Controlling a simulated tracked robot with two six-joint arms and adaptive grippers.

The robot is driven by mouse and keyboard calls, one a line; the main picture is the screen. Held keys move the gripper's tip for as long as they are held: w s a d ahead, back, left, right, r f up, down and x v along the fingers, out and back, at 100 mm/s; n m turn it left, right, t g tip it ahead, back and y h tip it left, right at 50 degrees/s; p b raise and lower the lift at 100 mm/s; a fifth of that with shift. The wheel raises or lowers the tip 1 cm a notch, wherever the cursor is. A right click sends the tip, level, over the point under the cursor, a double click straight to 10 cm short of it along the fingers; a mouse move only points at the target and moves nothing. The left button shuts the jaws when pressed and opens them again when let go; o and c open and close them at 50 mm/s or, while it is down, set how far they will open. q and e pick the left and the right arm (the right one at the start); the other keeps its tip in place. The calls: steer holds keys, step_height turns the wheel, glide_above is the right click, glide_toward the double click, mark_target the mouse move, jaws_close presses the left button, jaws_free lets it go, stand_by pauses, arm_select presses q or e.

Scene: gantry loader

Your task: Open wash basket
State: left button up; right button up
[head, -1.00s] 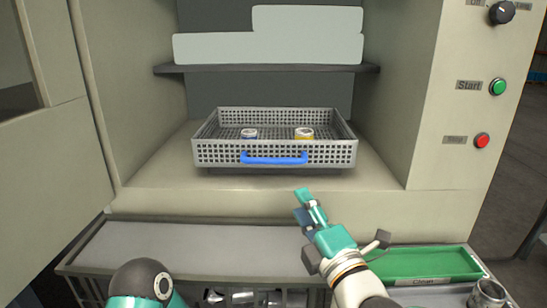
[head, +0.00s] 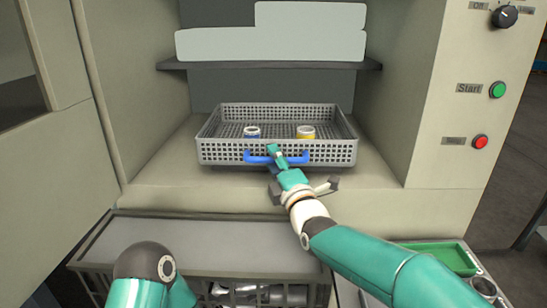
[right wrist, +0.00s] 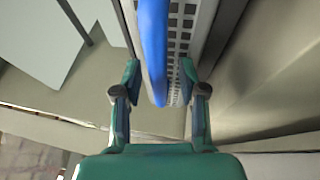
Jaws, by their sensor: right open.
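The wash basket (head: 213,152) is a grey perforated tray inside the open washer chamber. It has a blue handle (head: 254,158) across its front wall. Two small parts stand in it: a blue and white one (head: 252,132) and a yellow and white one (head: 306,132). My right gripper (head: 274,151) is at the handle, partly covering it. In the right wrist view the right gripper (right wrist: 160,80) is open, with the blue handle (right wrist: 153,45) between its fingers and a gap on each side. My left gripper is not in view; only part of my left arm shows at the bottom.
A dark shelf (head: 270,66) crosses the chamber above the basket. Start and stop buttons (head: 497,90) and a knob are on the right panel. A green tray (head: 450,256) and a metal cup (head: 483,290) are at lower right. A grey bench (head: 150,240) lies in front.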

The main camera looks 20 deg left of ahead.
steer(key=shift+w+a, duration=0.1)
jaws_close()
stand_by(0.3)
